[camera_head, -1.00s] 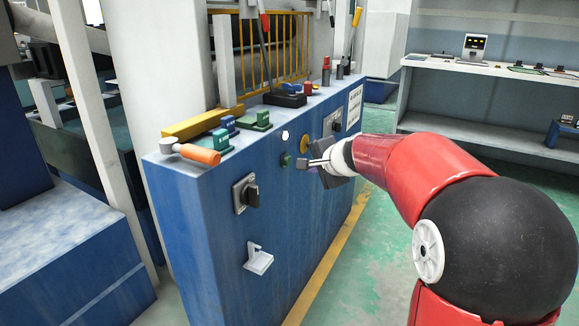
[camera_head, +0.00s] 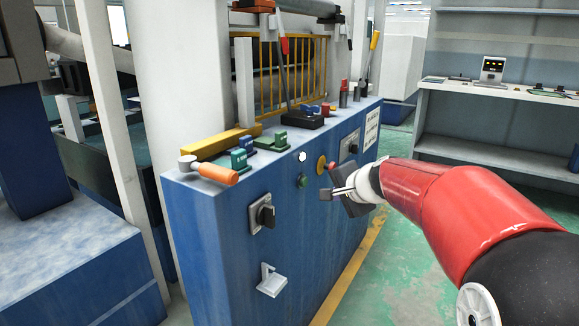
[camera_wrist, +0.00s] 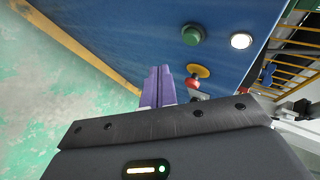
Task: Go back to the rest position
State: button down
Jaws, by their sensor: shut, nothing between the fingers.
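My gripper (camera_head: 327,194) is in front of the blue machine cabinet (camera_head: 215,270), at the height of its upper front panel and apart from it as far as I can tell. In the wrist view its two purple-looking fingers (camera_wrist: 158,86) lie together with nothing between them. A green button (camera_wrist: 193,35), a lit white button (camera_wrist: 241,41) and a red knob on a yellow disc (camera_wrist: 193,82) show beyond the fingers. In the head view the green button (camera_head: 302,181) and the yellow disc (camera_head: 321,165) are left of my gripper.
The cabinet front carries a black rotary switch (camera_head: 265,215) and a white hook (camera_head: 271,281). An orange-handled tool (camera_head: 215,174) lies on top. A shelf unit (camera_head: 470,130) stands at the back right. Green floor (camera_head: 405,250) is open between the cabinet and shelf.

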jog(key=s+a+r+n+g+p, duration=0.1)
jog(key=s+a+n, duration=0.15)
jog(key=s, duration=0.55)
jog(key=s+a+n+g+p, duration=0.1)
jog(key=s+n, duration=0.2)
jog(key=s, duration=0.5)
jog(key=s+d+f+n+g+h+p, duration=0.1)
jog(key=s+d+f+n+h, duration=0.1)
jog(key=s, duration=0.6)
jog(key=s+d+f+n+g+h+p, duration=0.1)
jog(key=s+f+n+h, duration=0.1)
jog(key=s, duration=0.7)
jog(key=shift+s+d+f+n+g, duration=0.15)
jog(key=shift+d+f+n+g, duration=0.25)
jog(key=shift+n, duration=0.55)
